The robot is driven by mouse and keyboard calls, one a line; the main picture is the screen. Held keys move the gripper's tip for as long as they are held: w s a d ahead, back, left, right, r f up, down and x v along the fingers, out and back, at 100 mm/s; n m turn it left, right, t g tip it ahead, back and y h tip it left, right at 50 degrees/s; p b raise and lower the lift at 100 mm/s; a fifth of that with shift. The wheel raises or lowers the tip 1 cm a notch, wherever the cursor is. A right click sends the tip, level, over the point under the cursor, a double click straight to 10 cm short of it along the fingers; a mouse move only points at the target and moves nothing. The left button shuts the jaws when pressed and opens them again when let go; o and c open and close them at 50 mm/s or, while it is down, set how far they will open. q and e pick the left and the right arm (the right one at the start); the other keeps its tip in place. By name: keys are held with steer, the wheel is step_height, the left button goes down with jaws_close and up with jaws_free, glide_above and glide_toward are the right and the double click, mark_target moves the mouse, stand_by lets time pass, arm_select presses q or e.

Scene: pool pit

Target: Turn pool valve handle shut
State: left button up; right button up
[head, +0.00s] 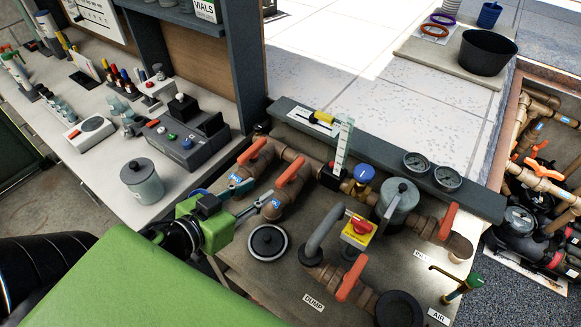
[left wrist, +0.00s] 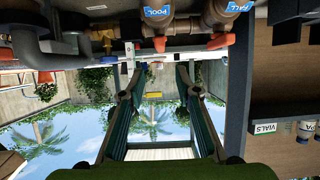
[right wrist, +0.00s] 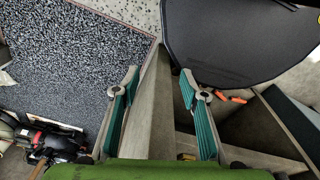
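The pool valve has an orange-red lever handle (head: 290,172) above a brown pipe marked with a blue POOL label (head: 276,205). The handle lies roughly along its pipe. In the left wrist view the handle (left wrist: 160,43) hangs below the POOL label (left wrist: 158,12), as the picture is upside down. My left gripper (head: 260,191) is open and empty, pointing toward the handle from the near left, apart from it. In the left wrist view the handle shows beyond the fingertips (left wrist: 162,69). My right gripper (right wrist: 159,74) is open and empty, away from the panel, over the floor.
A similar orange handle (head: 254,150) is just left of the pool valve. A round black lid (head: 268,241) lies near my left gripper. The DUMP valve handle (head: 351,277) and a yellow-red switch (head: 357,230) stand to the right. A test bench (head: 90,165) borders the left.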

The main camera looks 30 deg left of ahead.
mark_target(288, 172)
arm_select(q)
steer(key=x, duration=0.5)
steer(key=shift+w+f+p, duration=0.1)
steer(key=shift+w+p, duration=0.2)
steer(key=shift+w, duration=0.05)
steer(key=shift+w+f, duration=0.1)
steer(key=shift+w, duration=0.3)
steer(key=p+x, duration=0.1)
steer(key=x, duration=0.3)
steer(key=shift+w+d+f, duration=0.1)
steer(key=shift+w+f, duration=0.1)
steer(key=shift+w, duration=0.15)
steer(key=shift+p+x, duration=0.45)
steer(key=shift+x, duration=0.4)
steer(key=shift+f, duration=0.1)
arm_select(e)
steer(key=shift+s+r, duration=1.1)
arm_select(q)
jaws_close()
arm_select(e)
steer(key=shift+w, duration=0.1)
